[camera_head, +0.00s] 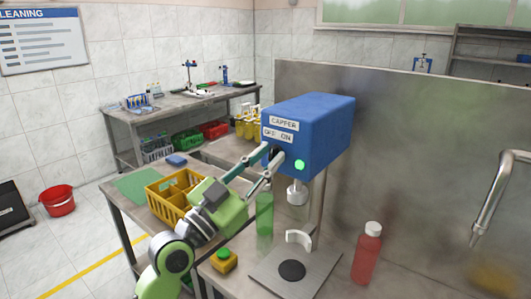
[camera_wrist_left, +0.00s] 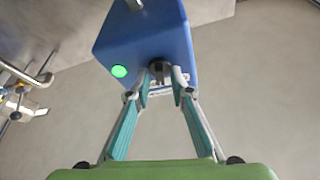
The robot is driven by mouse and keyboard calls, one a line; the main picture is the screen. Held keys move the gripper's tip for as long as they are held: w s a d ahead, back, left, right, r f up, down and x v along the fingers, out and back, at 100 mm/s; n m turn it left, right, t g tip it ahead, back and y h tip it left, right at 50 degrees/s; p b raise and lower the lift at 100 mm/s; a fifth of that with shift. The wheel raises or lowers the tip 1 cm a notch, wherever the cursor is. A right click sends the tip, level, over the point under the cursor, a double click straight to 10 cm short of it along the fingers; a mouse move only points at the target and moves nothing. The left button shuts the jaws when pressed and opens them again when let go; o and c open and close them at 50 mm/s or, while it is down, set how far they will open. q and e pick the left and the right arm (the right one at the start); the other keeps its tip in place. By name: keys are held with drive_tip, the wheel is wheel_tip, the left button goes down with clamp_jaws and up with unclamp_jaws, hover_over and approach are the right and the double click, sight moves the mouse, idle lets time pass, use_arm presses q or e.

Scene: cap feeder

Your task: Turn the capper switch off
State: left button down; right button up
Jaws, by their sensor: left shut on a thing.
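The blue capper box (camera_head: 318,125) stands on a post above the counter. Its front carries a CAPPER label, an OFF ON label (camera_head: 277,135) and a lit green lamp (camera_head: 299,164). My left gripper (camera_head: 272,160) reaches up from the lower left to the box front, just below the OFF ON label. In the left wrist view, its two fingertips (camera_wrist_left: 160,82) are shut on the dark switch knob (camera_wrist_left: 159,68). The fingers partly hide the knob, and I cannot tell clearly which way it points. The green lamp glows in this view too (camera_wrist_left: 119,72). My right gripper is not in view.
Below the box are a capping head (camera_head: 297,193), a white curved guide (camera_head: 299,239) and a base plate (camera_head: 318,271). A green bottle (camera_head: 264,220) and a red bottle (camera_head: 367,254) stand on either side. A yellow crate (camera_head: 160,204) sits on the left table.

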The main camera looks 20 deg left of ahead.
use_arm(q)
drive_tip(key=n+y+p, duration=0.1)
drive_tip(key=n+p, duration=0.1)
drive_tip(key=n, duration=0.1)
drive_tip(key=n+t+y+p, duration=0.1)
drive_tip(key=n+y+p, duration=0.1)
drive_tip(key=n+p, duration=0.1)
drive_tip(key=n+y+p, duration=0.2)
drive_tip(key=n+p, duration=0.1)
drive_tip(key=n, duration=0.1)
drive_tip(key=shift+d+r+t, duration=0.15)
drive_tip(key=shift+r+t, duration=0.15)
drive_tip(key=shift+r, duration=0.1)
drive_tip(key=shift+f+n+y+p, duration=0.15)
drive_tip(key=shift+n+y+p, duration=0.75)
drive_tip(key=shift+n+p, duration=0.55)
drive_tip(key=shift+s, duration=0.1)
drive_tip(key=c, duration=2.2)
unclamp_jaws()
drive_tip(key=shift+o, duration=0.2)
drive_tip(key=shift+d+f, duration=0.1)
drive_tip(key=shift+f, duration=0.05)
drive_tip(key=shift+s+f, duration=0.1)
drive_tip(key=shift+f, duration=0.1)
drive_tip(key=v, duration=1.1)
drive_tip(key=shift+s, duration=0.25)
